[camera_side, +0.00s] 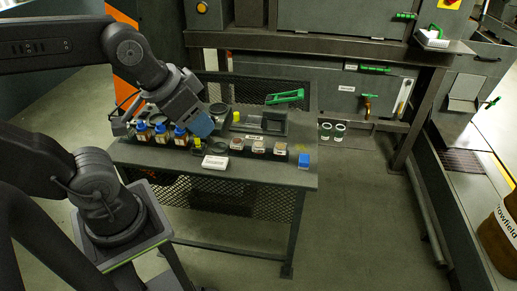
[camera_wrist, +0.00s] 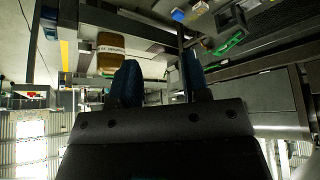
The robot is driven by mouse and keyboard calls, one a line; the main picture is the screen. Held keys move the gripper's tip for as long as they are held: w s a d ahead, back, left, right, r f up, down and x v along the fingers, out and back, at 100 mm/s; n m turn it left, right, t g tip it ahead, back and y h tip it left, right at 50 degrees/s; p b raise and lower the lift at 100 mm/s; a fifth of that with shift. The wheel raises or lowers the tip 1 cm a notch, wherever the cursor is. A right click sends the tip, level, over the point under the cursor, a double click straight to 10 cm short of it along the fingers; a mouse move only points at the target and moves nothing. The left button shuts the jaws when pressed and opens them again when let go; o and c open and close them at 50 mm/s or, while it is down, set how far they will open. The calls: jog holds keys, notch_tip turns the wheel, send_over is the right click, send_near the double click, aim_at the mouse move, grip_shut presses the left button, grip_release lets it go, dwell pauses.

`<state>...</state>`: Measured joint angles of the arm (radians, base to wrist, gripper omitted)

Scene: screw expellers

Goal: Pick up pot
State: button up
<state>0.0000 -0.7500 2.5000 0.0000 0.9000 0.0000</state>
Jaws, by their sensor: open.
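Several small pots with pale or reddish contents, among them one pot (camera_side: 258,147), stand in a row in a dark rack on the work table (camera_side: 230,174). I cannot tell which one the task means. My gripper (camera_side: 200,124) is above the table's left part, beside the blue-capped bottles and left of the pots. It hides part of the table behind it. In the wrist view my gripper (camera_wrist: 162,80) shows two blue fingers spread apart with nothing between them.
Blue-capped bottles (camera_side: 160,133) stand at the table's left. A white label card (camera_side: 215,162), a blue block (camera_side: 304,160), a dark tray (camera_side: 262,122) and a green handle (camera_side: 285,97) are also there. The wrist view shows a brown labelled container (camera_wrist: 110,60).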

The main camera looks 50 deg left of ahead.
jog(key=shift+o, duration=0.4)
jog(key=shift+o, duration=1.2)
jog(key=n+g+y, duration=0.2)
jog(key=n+y, duration=0.1)
jog(key=n, duration=0.5)
send_over(259, 144)
jog(key=s+d, duration=0.6)
notch_tip(259, 144, down, 16)
jog(key=shift+n+g, duration=0.3)
jog(key=shift+n, duration=0.4)
jog(key=x, duration=0.8)
jog(key=w+a+x, duration=0.1)
jog(key=x, duration=0.3)
jog(key=shift+a+f, duration=0.1)
jog(key=shift+a, duration=0.05)
jog(key=shift+w+x, duration=0.15)
jog(key=shift+x, duration=1.35)
jog(key=shift+w+x, duration=0.15)
jog(key=shift+x, duration=1.4)
